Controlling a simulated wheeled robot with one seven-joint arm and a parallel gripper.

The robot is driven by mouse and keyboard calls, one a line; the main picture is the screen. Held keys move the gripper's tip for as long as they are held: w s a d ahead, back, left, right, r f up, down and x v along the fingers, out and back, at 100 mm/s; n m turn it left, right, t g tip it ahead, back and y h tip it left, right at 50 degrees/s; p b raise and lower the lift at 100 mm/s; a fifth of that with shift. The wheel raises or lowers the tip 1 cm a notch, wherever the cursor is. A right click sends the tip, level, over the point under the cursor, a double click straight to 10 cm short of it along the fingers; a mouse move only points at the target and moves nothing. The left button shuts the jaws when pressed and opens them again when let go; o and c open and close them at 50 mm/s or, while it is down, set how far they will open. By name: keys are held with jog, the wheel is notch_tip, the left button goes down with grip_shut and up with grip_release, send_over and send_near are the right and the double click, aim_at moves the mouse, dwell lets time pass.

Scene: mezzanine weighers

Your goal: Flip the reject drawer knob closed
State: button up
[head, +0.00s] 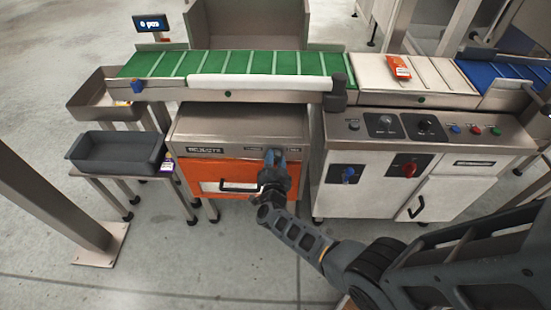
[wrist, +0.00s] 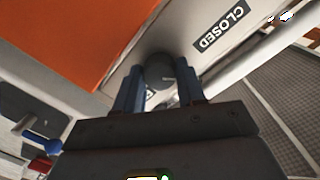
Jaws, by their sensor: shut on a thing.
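The reject drawer cabinet (head: 220,138) has an orange drawer front (head: 205,173) with a dark handle, below a metal strip with a "REJECTS" label. In the wrist view the orange front (wrist: 80,35) is at the upper left. My gripper (head: 274,158) is at the right end of the strip. In the wrist view, my gripper (wrist: 160,88) has its two blue fingers shut on a round dark grey knob (wrist: 160,70). A "CLOSED" label (wrist: 221,27) is to the right of the knob. The knob is mostly hidden in the head view.
A white control cabinet (head: 375,185) with a blue and a red knob stands right of the drawer cabinet. A grey tray (head: 117,158) sits on a small table at left. Green and white conveyor belts run above, with an orange packet (head: 398,66).

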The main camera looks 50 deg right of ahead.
jog(key=shift+n, duration=0.5)
jog(key=o, duration=1.1)
jog(key=shift+c, duration=0.2)
jog(key=p+v, duration=0.2)
jog(key=v, duration=0.5)
jog(key=shift+s+a, duration=0.25)
jog(key=shift+a, duration=0.1)
